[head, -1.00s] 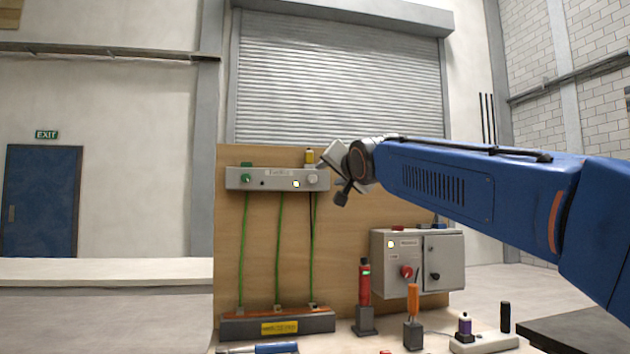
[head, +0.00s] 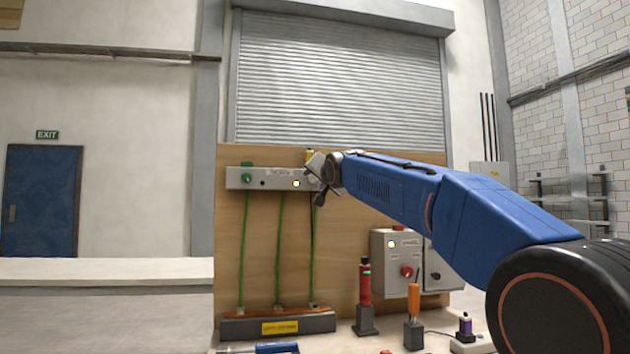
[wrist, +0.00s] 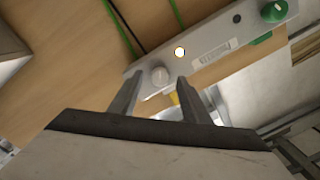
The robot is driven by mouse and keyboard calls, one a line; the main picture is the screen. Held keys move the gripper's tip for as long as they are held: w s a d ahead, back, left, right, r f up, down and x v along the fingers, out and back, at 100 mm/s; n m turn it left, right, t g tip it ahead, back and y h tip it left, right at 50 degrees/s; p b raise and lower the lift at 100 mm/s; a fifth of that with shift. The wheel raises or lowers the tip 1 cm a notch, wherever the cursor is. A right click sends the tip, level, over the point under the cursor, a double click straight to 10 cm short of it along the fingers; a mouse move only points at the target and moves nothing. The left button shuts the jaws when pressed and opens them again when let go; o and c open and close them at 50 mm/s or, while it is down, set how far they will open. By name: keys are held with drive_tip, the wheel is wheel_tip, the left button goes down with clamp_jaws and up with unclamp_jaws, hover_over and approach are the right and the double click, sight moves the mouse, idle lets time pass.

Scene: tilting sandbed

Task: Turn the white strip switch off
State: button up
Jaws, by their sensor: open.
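A long grey control strip (head: 262,180) is mounted on the upper part of the wooden board. A round white switch knob (wrist: 160,76) sits at one end of the strip in the wrist view, with a bright white lamp (wrist: 179,52) beside it. My gripper (wrist: 157,92) is open, its two fingers pointing at the strip on either side of the white knob. I cannot tell whether the fingertips reach around it. In the head view, my gripper (head: 318,186) covers the strip's right end and hides most of the knob.
A green knob (head: 246,178) is at the strip's left end. Green cables hang below to a dark box (head: 277,326). A grey box with a red knob (head: 406,272) is at the lower right. Red and orange-handled tools stand on the table.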

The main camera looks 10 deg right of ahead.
drive_tip(key=shift+w, duration=0.8)
drive_tip(key=c, duration=1)
drive_tip(key=shift+c, duration=0.2)
drive_tip(key=shift+n, duration=0.3)
drive_tip(key=n, duration=1)
drive_tip(key=shift+n+g, duration=0.3)
drive_tip(key=shift+n, duration=0.1)
